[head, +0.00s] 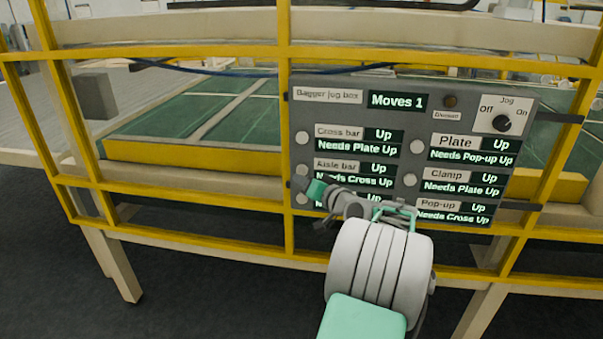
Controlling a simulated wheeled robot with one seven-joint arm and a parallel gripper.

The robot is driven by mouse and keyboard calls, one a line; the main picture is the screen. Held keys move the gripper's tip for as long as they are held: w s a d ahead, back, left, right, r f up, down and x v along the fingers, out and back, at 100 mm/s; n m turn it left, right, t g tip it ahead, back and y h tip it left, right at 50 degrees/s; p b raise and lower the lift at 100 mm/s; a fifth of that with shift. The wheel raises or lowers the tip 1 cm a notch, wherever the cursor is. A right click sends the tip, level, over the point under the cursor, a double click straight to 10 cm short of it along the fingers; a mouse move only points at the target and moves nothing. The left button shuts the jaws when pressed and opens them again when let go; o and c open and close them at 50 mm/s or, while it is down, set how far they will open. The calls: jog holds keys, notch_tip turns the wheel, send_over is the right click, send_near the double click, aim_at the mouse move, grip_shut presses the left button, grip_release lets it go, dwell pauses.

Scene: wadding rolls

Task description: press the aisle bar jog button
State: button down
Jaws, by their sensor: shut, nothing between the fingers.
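The aisle bar button (302,170) is a pale round button at the left end of the "Aisle bar" row. That row reads "Up" and "Needs Cross Up". In the picture the tip lies just below the aisle bar button and above the lower left button (301,200). I cannot tell whether it touches the panel.
Other buttons are the cross bar button (302,138), plate button (417,146) and clamp button (409,180). The jog knob (502,123) is at upper right. My arm hides part of the lower rows. A yellow post (285,130) stands close left of the panel.

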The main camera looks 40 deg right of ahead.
jog(key=s+a, duration=0.2)
jog(key=a, duration=0.1)
jog(key=shift+s+a, duration=0.1)
jog(key=shift+s, duration=0.15)
dwell(0.4)
